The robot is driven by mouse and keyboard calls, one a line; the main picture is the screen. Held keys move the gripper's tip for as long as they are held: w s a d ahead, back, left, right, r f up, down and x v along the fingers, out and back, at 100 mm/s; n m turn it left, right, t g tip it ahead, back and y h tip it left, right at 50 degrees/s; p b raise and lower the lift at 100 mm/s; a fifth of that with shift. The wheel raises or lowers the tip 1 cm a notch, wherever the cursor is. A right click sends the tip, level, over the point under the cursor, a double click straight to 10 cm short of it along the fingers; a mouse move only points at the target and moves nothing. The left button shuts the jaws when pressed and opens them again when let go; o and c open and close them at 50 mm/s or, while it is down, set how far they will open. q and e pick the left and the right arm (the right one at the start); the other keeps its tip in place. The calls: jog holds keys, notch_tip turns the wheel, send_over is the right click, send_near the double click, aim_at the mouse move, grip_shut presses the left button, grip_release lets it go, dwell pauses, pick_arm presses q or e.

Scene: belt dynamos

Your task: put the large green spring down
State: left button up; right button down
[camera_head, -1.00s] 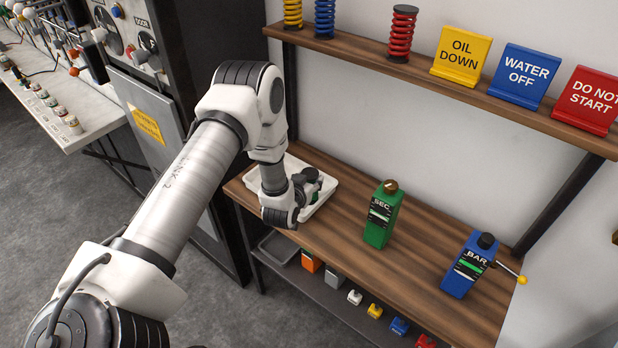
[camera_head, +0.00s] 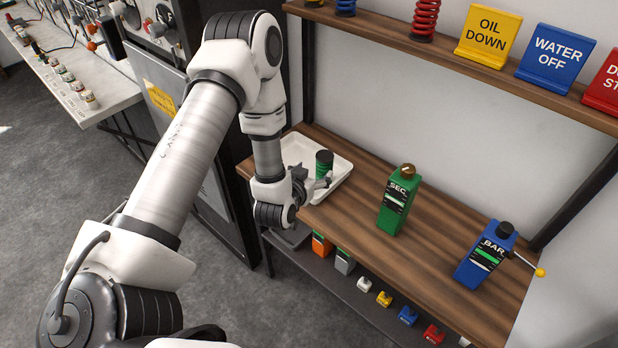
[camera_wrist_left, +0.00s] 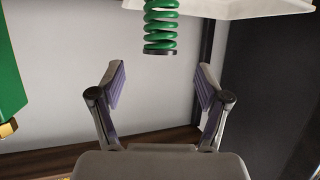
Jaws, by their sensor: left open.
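The large green spring (camera_head: 322,168) has a dark cap and stands upright in the white tray (camera_head: 343,181) at the left end of the wooden bench. It also shows in the left wrist view (camera_wrist_left: 161,28), at the top, where the picture is upside down. My left gripper (camera_head: 318,184) is beside the spring, on its near side, partly hidden by its own wrist. In the left wrist view its two fingers (camera_wrist_left: 160,84) are spread wide with nothing between them, and the spring is beyond their tips. My right gripper is not in view.
A green SEC device (camera_head: 396,203) and a blue BAR device (camera_head: 480,262) with a yellow-knobbed lever stand right of the tray. Above, a shelf (camera_head: 440,50) bears springs and signs. Small coloured blocks sit on the lower shelf (camera_head: 352,291). Bench between tray and green device is clear.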

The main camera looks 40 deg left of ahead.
pick_arm(q)
jog(key=s+d+f+g+h, duration=0.1)
jog(key=s+d+f+g, duration=0.3)
jog(key=s, duration=0.5)
jog(key=s+d+f+m+g+h, duration=0.1)
jog(key=s+d+f+g, duration=0.3)
jog(key=s, duration=0.6)
jog(key=s+d+f+m+g+h, duration=0.1)
jog(key=s+d+f+g, duration=0.2)
jog(key=s, duration=0.7)
notch_tip(320, 180, down, 5)
jog(key=shift+d+r+g, duration=0.15)
jog(key=shift+d+g, duration=0.25)
jog(key=shift+g, duration=0.8)
jog(key=shift+s, duration=0.1)
